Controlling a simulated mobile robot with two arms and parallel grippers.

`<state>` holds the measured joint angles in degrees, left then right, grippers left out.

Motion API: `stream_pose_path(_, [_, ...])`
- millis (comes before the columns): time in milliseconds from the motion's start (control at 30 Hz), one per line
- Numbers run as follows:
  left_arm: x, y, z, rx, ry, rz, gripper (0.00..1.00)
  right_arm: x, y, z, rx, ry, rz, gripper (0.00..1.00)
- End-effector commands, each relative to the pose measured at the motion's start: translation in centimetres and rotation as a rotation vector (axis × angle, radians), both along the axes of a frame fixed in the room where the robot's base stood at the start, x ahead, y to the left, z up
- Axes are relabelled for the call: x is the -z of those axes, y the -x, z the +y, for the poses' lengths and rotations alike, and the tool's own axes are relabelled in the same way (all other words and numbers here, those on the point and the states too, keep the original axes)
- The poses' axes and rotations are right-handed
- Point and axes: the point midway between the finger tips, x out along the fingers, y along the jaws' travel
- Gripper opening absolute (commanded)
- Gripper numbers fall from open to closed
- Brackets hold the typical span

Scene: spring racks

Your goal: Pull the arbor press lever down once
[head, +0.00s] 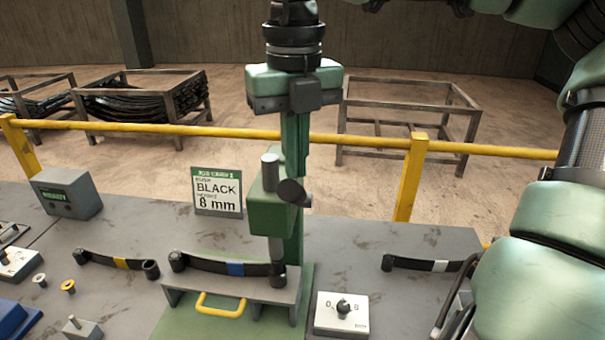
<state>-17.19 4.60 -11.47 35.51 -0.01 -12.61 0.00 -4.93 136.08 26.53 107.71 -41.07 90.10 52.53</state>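The green arbor press (296,225) stands at the middle of the bench. Its grey ram (277,250) comes down to the right end of a black leaf spring with a blue band (205,264), lying on the grey press bed (255,288). A dark round hub (290,192) sticks out of the press head; I cannot clearly make out a lever arm. My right gripper (300,108) hangs from above in front of the column top, over the press head. My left gripper is not in view.
Springs with yellow (120,263) and white bands (438,265) lie on either side. A "BLACK 8 mm" sign (217,192) stands behind, a grey box (66,192) at left, a knob box (341,313) at right front. A yellow rail (410,180) runs behind the bench.

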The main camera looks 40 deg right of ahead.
Motion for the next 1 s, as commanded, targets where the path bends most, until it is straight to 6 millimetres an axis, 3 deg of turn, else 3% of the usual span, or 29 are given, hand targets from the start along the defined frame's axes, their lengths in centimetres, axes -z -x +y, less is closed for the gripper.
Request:
stream_pose_path(533, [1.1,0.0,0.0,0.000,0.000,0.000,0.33,1.0,0.5,0.6,-0.001,0.001,0.001,0.00])
stream_pose_path(1000, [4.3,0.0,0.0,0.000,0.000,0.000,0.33,4.3,1.6,2.0,-0.001,0.002,0.002,0.00])
